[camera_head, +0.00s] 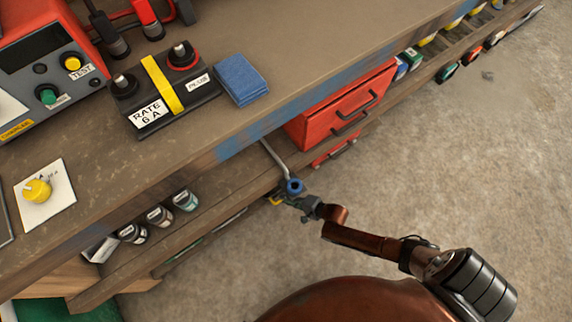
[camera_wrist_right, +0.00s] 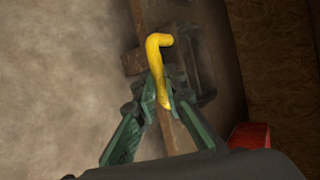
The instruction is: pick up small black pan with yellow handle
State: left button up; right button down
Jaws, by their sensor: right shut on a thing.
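My right gripper (camera_head: 284,199) is at the front of the low shelf under the bench. In the right wrist view its two green fingers (camera_wrist_right: 163,98) are shut on a yellow curved handle (camera_wrist_right: 157,55), whose bent end sticks out beyond the fingertips. In the head view only a small yellow bit (camera_head: 275,202) shows beside the gripper. I cannot make out the black pan body for certain; a dark shape lies behind the handle in the wrist view. My left gripper is not in view.
The workbench (camera_head: 290,75) overhangs the low shelf (camera_head: 215,218), close to my right gripper. A red drawer unit (camera_head: 345,108) and several small jars (camera_head: 160,216) are nearby. The bench top holds a battery (camera_head: 165,90) and blue cloth (camera_head: 241,79).

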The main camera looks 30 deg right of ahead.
jog(key=shift+s, duration=0.15)
jog(key=shift+s+d, duration=0.15)
jog(key=shift+s, duration=0.5)
jog(key=c, duration=1.9)
grip_release()
jog(key=v, duration=1.2)
